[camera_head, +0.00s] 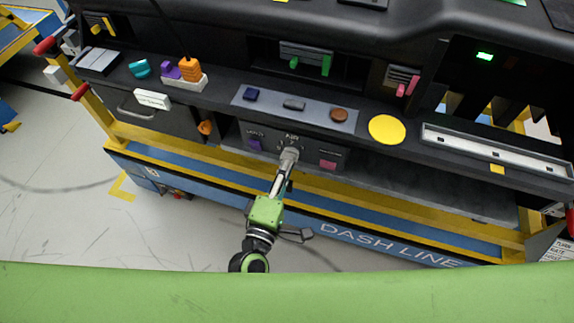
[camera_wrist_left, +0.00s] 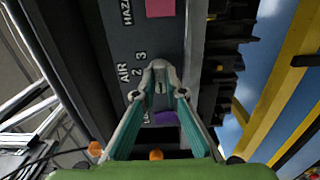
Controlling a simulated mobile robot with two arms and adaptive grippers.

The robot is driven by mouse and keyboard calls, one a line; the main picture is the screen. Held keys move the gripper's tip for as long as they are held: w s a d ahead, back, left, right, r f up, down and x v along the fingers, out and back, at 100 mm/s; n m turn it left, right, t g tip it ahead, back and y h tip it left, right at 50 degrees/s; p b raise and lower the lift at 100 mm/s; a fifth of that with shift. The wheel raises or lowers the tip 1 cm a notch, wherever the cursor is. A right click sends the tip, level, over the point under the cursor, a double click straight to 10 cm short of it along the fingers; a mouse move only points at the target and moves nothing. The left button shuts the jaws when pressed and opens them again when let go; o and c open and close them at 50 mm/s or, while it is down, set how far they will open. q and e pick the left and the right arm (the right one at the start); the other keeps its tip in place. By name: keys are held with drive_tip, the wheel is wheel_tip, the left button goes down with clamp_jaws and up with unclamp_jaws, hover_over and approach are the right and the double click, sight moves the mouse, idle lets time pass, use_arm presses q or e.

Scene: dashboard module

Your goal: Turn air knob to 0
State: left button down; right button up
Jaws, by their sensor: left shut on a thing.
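The air knob (camera_wrist_left: 159,87) is a small grey piece on the dark front panel (camera_wrist_left: 113,30), seen between my fingertips in the left wrist view. White "AIR" lettering and the numbers 2 and 3 stand beside it; other marks are hidden by the fingers. My left gripper (camera_head: 288,155) reaches up to the panel just below the "AIR" label, and its fingers close around the knob; it also shows in the left wrist view (camera_wrist_left: 160,72). The knob's exact setting cannot be read. My right gripper is not in view.
A purple button (camera_head: 254,145) and a pink button (camera_head: 328,165) flank the knob on the panel. The shelf above holds an orange block (camera_head: 190,69), a yellow disc (camera_head: 387,129) and a brown disc (camera_head: 339,115). A yellow-blue rail (camera_head: 400,245) runs below.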

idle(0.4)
use_arm(q)
drive_tip(key=c, duration=2.1)
unclamp_jaws()
drive_tip(key=v, duration=1.2)
